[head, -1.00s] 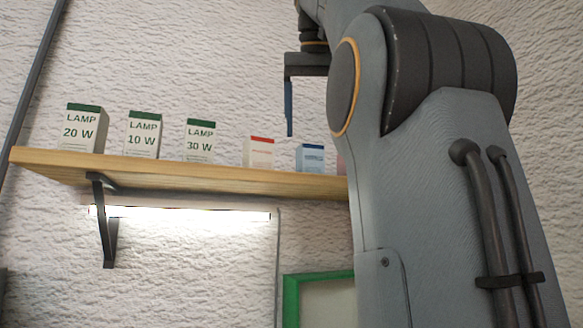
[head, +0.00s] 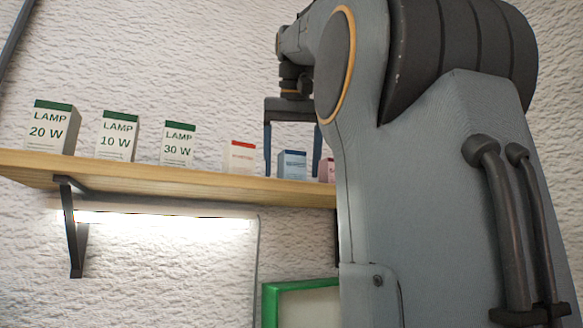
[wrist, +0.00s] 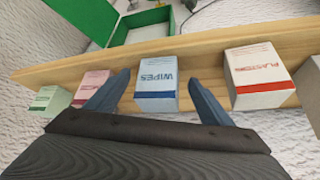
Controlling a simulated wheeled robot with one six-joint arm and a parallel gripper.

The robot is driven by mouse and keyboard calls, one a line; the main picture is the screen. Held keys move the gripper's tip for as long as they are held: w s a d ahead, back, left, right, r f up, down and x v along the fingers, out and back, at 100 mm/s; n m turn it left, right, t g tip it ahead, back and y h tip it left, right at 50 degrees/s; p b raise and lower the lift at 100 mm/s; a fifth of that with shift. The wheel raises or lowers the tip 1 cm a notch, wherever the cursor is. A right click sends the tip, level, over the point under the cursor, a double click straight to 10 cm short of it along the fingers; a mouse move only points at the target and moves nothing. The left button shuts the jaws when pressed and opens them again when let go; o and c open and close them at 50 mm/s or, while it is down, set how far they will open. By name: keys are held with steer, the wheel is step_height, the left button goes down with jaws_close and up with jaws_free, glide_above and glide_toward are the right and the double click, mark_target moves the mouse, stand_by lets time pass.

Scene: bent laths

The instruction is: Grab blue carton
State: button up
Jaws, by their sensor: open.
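The blue carton (head: 291,165) is a small box with a dark blue top band, upright on the wooden shelf. In the wrist view the carton (wrist: 157,82) reads "WIPES" and sits between the two fingers. My gripper (head: 293,172) is open, pointing down, with one finger on each side of the carton in the head view. The wrist view shows my gripper (wrist: 158,90) with a gap between each finger and the carton. Nothing is held.
The wooden shelf (head: 200,185) also bears a red-and-white plasters carton (wrist: 258,76), a pink carton (wrist: 92,86), a green carton (wrist: 50,100) and white lamp boxes (head: 120,136). An open green case (wrist: 140,25) is below the shelf. A lit tube hangs underneath.

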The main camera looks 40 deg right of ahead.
steer(key=c, duration=1.2)
steer(key=shift+o, duration=0.2)
steer(key=shift+r, duration=0.1)
